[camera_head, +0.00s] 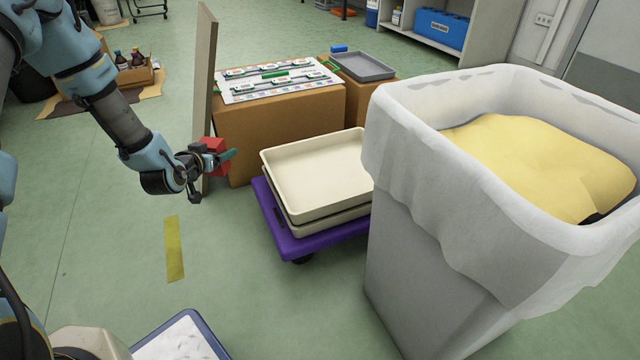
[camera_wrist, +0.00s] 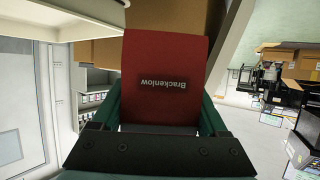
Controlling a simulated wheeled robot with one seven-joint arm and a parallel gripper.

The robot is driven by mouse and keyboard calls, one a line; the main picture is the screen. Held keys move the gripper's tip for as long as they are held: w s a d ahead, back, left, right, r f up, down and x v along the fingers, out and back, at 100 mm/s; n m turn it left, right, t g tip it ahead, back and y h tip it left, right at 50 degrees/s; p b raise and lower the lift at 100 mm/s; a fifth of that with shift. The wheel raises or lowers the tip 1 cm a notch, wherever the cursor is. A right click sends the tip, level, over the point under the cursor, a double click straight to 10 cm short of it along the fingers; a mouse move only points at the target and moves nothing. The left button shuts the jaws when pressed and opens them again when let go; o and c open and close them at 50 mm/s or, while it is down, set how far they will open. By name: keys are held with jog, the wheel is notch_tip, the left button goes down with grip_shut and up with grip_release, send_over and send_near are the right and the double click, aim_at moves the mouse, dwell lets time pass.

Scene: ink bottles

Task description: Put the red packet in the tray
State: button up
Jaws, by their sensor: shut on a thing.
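The red packet (camera_head: 213,145) is in my gripper (camera_head: 221,158), in the air left of the cream tray. In the wrist view the red packet (camera_wrist: 163,55) sits between the two green fingers, its dark "Brackenlow" label upside down. The cream tray (camera_head: 312,211) is empty and lies on top of a stack on a purple dolly. A smaller grey tray (camera_head: 363,67) stands farther back on a cardboard box. My gripper is apart from both trays.
A tall bin (camera_head: 420,260) with a white liner and yellow contents stands right of the dolly (camera_head: 290,242). An upright board (camera_head: 203,75) and a box (camera_head: 285,130) stand behind my gripper. A blue-rimmed container (camera_head: 208,331) is at the bottom.

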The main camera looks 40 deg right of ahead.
jog(key=s+d+m+g+h+b, duration=0.25)
jog(key=s+d, duration=0.35)
jog(key=d, duration=0.4)
jog(key=r+m+g+b, duration=0.2)
jog(key=m+g, duration=0.2)
jog(key=g, duration=0.1)
send_over(311, 179)
notch_tip(311, 179, down, 5)
jog(key=shift+s+d+f+b, duration=0.1)
jog(key=shift+b, duration=1.1)
jog(key=shift+f+b, duration=1.35)
jog(key=shift+f, duration=1.15)
jog(key=shift+f, duration=0.1)
jog(key=o, duration=1.3)
